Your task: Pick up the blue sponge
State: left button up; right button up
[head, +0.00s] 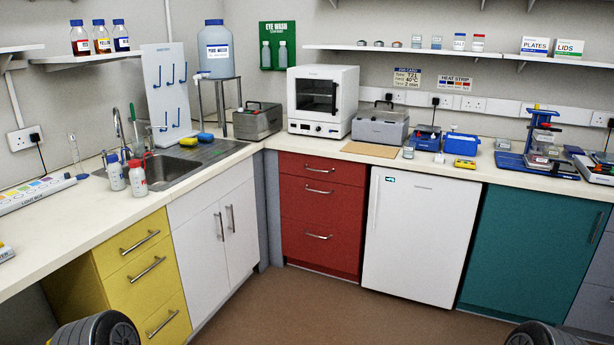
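The blue sponge (205,137) lies at the back right edge of the sink, on the grey draining board. A yellow sponge (188,142) lies just left of it, very close; I cannot tell whether they touch. The blue sponge looks small from here, and nothing covers it. Neither of my grippers is in view; only dark rounded parts of my arms show at the bottom left and bottom right edges.
A pegboard (167,95) stands behind.

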aim_at(203, 137)
jog(key=i, duration=1.25)
jog(key=i+z, duration=0.1)
jog(key=i, duration=1.15)
jog(key=i+j, duration=0.15)
jog(key=i, duration=1.05)
jog(key=l+z, duration=0.05)
jog(key=l, duration=0.05)
